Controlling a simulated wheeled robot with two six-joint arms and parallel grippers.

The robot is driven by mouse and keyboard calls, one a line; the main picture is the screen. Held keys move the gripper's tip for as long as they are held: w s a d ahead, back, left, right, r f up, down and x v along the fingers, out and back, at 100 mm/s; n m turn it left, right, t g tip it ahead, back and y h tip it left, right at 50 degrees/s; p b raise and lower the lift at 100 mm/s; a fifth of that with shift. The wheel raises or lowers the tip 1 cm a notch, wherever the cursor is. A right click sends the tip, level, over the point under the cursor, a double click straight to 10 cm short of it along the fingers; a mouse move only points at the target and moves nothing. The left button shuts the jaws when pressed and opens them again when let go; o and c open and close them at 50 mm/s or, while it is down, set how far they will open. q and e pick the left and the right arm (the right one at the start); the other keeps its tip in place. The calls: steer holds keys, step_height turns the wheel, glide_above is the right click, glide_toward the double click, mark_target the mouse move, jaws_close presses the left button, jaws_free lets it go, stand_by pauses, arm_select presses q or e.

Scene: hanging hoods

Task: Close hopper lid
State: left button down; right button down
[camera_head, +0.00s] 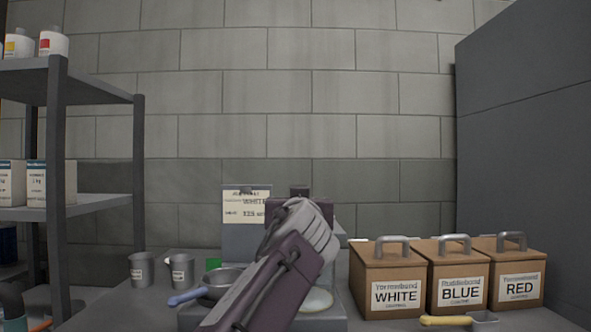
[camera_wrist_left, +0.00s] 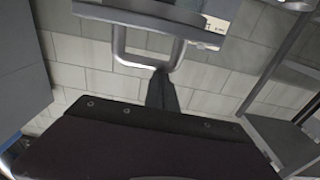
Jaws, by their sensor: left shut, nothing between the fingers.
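My left arm comes up through the middle of the head view, and its dark gripper (camera_head: 300,192) points away towards the wall. In the left wrist view the shut, narrow fingers (camera_wrist_left: 161,88) are empty. Their tip lies at the bar of a metal U-shaped handle (camera_wrist_left: 148,64), and I cannot tell whether they touch. The handle is fixed to a grey plate (camera_wrist_left: 140,14), probably the hopper lid. In the head view my arm hides much of the grey unit (camera_head: 240,240) with a paper label (camera_head: 245,206); no hopper opening is visible. My right gripper is not in view.
Three brown bins marked white (camera_head: 397,297), blue (camera_head: 461,290) and red (camera_head: 519,288) stand at the right, lids down. A yellow-handled scoop (camera_head: 484,319) lies before them. Metal cups (camera_head: 142,270) and a blue-handled pan (camera_head: 222,281) are left of my arm. A shelf (camera_head: 100,85) stands far left.

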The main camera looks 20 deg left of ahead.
arm_select(q)
steer(key=shift+w+f, duration=0.15)
steer(key=shift+f, duration=0.25)
